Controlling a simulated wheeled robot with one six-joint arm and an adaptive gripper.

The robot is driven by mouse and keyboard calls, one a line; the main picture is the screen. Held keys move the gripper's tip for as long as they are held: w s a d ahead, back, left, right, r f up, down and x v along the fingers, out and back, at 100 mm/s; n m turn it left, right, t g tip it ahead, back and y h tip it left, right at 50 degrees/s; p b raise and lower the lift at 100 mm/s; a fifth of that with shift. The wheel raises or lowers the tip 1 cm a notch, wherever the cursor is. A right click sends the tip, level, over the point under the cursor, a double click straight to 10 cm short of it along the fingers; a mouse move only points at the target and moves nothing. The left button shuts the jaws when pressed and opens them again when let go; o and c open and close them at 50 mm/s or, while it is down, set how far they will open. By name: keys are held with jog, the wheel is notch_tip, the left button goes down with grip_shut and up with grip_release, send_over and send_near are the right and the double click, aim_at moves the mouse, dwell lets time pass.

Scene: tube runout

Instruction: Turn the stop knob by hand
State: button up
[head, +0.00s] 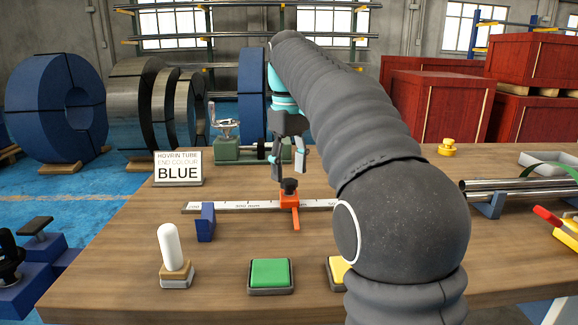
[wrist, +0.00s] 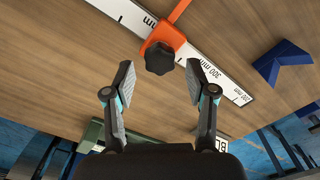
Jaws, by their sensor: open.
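The stop knob (head: 289,185) is a black lobed knob on top of an orange stop (head: 295,202). The stop sits across a white ruler (head: 230,207) on the wooden table. In the wrist view the knob (wrist: 159,58) lies just beyond my fingertips, roughly midway between their lines. My gripper (head: 289,165) is open and empty, pointing down above and slightly behind the stop in the head view. In the wrist view my gripper (wrist: 160,84) shows its two grey pads wide apart, with nothing between them. No contact with the knob shows.
A blue block (head: 206,222) stands at the ruler's left part. A white-topped stamp (head: 170,250), a green pad (head: 270,275) and a yellow pad (head: 338,270) are in front. A green vice-like fixture (head: 235,150) and a sign reading BLUE (head: 178,168) stand behind. Steel tubes (head: 515,187) lie right.

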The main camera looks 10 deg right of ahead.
jog(key=shift+f, duration=0.2)
jog(key=shift+f+b, duration=0.6)
jog(key=shift+f, duration=0.25)
jog(key=c, duration=0.9)
jog(key=shift+r, duration=0.1)
